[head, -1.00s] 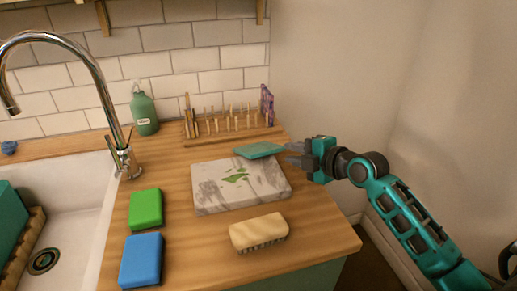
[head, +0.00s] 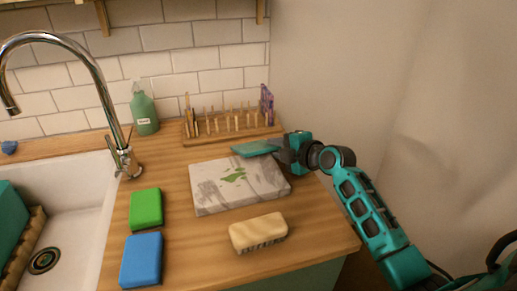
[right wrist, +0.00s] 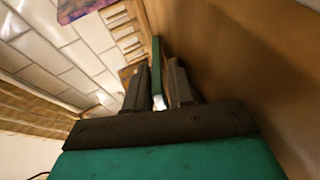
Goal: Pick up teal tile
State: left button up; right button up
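The teal tile (head: 255,148) is held in the air above the back edge of the marble slab, in front of the wooden rack. My right gripper (head: 284,148) is shut on its right end. In the right wrist view the tile (right wrist: 156,65) shows edge-on between the two dark fingers (right wrist: 163,90). The marble slab (head: 205,198) lies on the counter with green smears on top. My left gripper is not in view.
The wooden rack (head: 215,137) stands at the back with a purple tile (head: 267,104) at its right end. A brush (head: 258,232), green sponge (head: 146,209) and blue sponge (head: 141,260) lie in front. A green bottle (head: 144,110), faucet (head: 124,158) and sink (head: 88,210) are at left.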

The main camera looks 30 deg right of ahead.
jog(key=shift+a+f, duration=0.1)
jog(key=shift+a, duration=0.05)
grip_shut()
